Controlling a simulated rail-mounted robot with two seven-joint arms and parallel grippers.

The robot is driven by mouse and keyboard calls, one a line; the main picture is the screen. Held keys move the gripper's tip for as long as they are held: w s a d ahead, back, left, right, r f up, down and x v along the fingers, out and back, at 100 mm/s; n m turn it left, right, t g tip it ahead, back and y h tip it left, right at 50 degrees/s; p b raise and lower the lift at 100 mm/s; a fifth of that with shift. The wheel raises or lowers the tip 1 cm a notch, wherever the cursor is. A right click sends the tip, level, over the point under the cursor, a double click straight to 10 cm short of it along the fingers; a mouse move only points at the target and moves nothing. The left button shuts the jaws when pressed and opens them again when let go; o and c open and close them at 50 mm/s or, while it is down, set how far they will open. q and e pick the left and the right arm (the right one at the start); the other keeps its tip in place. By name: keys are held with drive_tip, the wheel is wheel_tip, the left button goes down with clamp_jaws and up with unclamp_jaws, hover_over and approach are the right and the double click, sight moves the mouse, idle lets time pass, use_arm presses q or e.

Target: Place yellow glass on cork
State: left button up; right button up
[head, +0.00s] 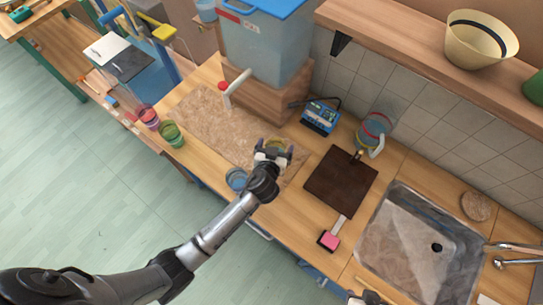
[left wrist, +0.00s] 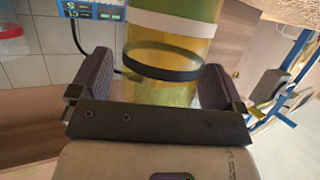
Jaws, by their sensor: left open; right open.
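The yellow glass (head: 282,145) shows near the right end of the brown cork mat (head: 205,115) in the head view, partly hidden by my left gripper (head: 272,154). In the left wrist view the yellow glass (left wrist: 165,60), with a white and a black band, stands between the two spread fingers of my left gripper (left wrist: 158,85). The fingers are open on either side of it. I cannot tell whether its base touches the cork. A small part of my right gripper (head: 364,297) appears at the bottom edge of the head view; its fingers are not clear.
A blue glass (head: 236,179) stands close to my left gripper. Green (head: 171,134) and red (head: 148,117) glasses stand left of the cork. A water tank (head: 265,45) is behind, a dark board (head: 341,181) and sink (head: 425,245) to the right.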

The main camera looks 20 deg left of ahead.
use_arm(q)
drive_tip(key=v, duration=1.2)
use_arm(e)
drive_tip(key=shift+d, duration=0.15)
idle(0.3)
